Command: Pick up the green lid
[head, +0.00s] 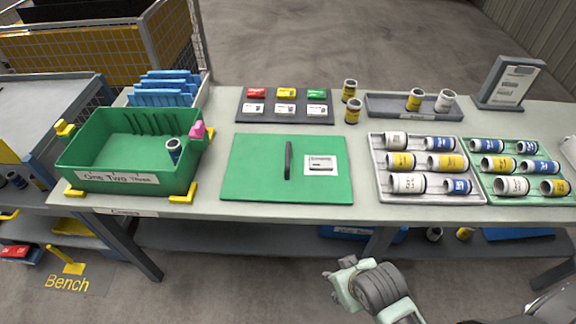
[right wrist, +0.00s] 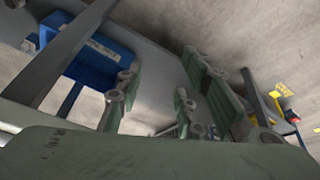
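The green lid (head: 258,184) is a flat green rectangle lying on the bench top, right of the green bin. It has a dark upright handle (head: 288,160) near its middle and a white label (head: 320,165) on its right part. My right gripper (head: 345,284) is in front of the bench at the bottom of the head view, apart from the lid. The right wrist view shows its grey-green fingers (right wrist: 160,100) spread with nothing between them. My left gripper is not in view.
The green bin (head: 130,183) holds a small can and has a pink clip on its rim. Trays of cans (head: 428,199) stand close on the lid's right. A dark card tray (head: 284,120) is behind it. The bench's front edge (head: 250,217) lies between my gripper and the lid.

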